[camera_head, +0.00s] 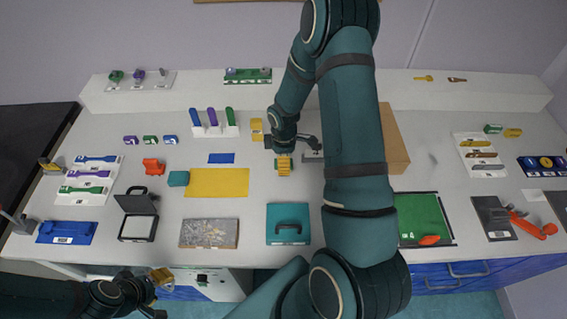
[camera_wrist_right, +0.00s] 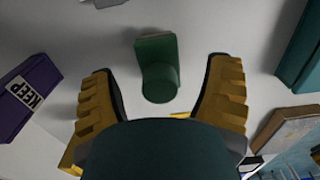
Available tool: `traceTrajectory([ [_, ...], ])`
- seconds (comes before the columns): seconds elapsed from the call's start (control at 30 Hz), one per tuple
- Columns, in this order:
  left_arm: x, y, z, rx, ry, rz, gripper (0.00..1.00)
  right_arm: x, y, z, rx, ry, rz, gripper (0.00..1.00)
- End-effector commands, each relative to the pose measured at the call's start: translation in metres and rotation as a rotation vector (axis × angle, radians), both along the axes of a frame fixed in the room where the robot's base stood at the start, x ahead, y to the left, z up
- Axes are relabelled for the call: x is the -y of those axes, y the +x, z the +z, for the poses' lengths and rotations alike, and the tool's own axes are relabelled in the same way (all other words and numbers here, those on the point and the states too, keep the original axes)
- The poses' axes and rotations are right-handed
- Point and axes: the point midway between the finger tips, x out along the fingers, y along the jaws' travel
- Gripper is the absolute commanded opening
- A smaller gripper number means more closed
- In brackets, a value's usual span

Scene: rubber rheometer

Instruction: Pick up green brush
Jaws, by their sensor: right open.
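Several upright handles stand in a white rack (camera_head: 216,131) at the back left of centre. The rightmost is green (camera_head: 229,117), probably the green brush; its lower end is hidden in the rack. My right gripper (camera_head: 270,147) is to the right of the rack, open and empty, with its yellow fingers apart. In the right wrist view, a dark green piece with a round end (camera_wrist_right: 158,78) lies ahead, between the open fingers (camera_wrist_right: 165,85) and not gripped. I cannot tell for sure that it is the brush. My left gripper (camera_head: 158,294) is low at the front left, open and empty.
A yellow sheet (camera_head: 217,183) lies in front of the rack. Small purple, green and blue blocks (camera_head: 150,140) stand left of it. A purple KEEP block (camera_wrist_right: 28,97) shows in the wrist view. A teal case (camera_head: 288,224) lies at the front. A brown box (camera_head: 392,140) stands behind my right arm.

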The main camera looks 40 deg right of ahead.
Motion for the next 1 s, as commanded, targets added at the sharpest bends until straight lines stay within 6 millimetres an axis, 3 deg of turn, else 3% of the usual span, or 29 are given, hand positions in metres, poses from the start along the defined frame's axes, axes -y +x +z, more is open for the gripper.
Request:
traceTrajectory([
  [0.13, 0.0, 0.0, 0.0, 0.0, 0.0, 0.0, 0.47, 0.0, 0.0, -0.017, -0.001, 0.001, 0.0, 0.78],
  [0.43, 0.0, 0.0, 0.0, 0.0, 0.0, 0.0, 0.47, 0.0, 0.0, -0.02, 0.001, -0.001, -0.001, 0.79],
  [0.6, 0.0, 0.0, 0.0, 0.0, 0.0, 0.0, 0.47, 0.0, 0.0, -0.02, 0.0, 0.0, -0.001, 0.19],
  [0.67, 0.0, 0.0, 0.0, 0.0, 0.0, 0.0, 0.47, 0.0, 0.0, -0.02, 0.0, 0.0, -0.001, 0.04],
  [1.0, 0.0, 0.0, 0.0, 0.0, 0.0, 0.0, 0.47, 0.0, 0.0, -0.019, 0.0, 0.0, 0.0, 0.03],
])
